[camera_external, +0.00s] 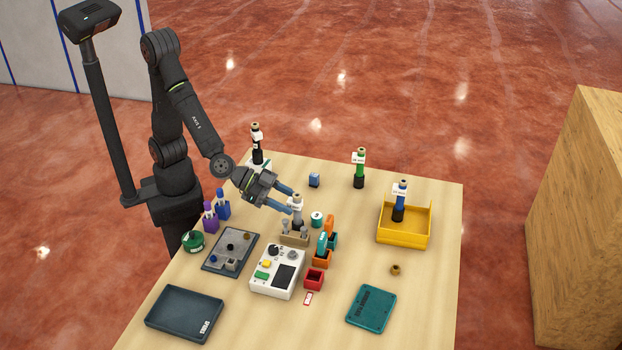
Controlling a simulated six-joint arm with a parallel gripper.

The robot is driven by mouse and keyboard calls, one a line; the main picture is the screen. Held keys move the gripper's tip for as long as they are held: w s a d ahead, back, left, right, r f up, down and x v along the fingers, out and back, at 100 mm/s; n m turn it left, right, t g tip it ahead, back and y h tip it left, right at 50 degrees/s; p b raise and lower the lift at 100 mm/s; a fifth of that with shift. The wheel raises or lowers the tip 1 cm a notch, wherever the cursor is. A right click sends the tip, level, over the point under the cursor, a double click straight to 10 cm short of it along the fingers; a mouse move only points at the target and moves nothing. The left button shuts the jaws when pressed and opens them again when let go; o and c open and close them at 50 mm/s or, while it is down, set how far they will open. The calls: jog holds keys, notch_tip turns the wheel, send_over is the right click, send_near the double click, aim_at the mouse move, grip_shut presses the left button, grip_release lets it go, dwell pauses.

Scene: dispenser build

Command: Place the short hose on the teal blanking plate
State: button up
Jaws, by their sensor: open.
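The teal blanking plate (371,308) lies flat near the table's front right, with dark lettering and nothing on it. I cannot tell for sure which thing is the short hose. Several upright tube-like pieces with white tags stand on the table: a grey one (297,214) in a tan holder, a green one (360,166), a blue one (399,208) and a black one (257,153). My gripper (290,201) is open, with its blue fingers at the top of the grey piece. I cannot tell whether they touch it.
A yellow tray (405,238) holds the blue piece. A white control box (277,271), small coloured bins (314,279), a grey tray (230,250) and a dark SPARES-like tray (185,313) crowd the left and middle. A small brown part (395,270) lies behind the teal plate.

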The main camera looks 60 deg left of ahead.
aim_at(301, 207)
jog(key=shift+x, duration=2.5)
jog(key=shift+r, duration=0.15)
grip_shut()
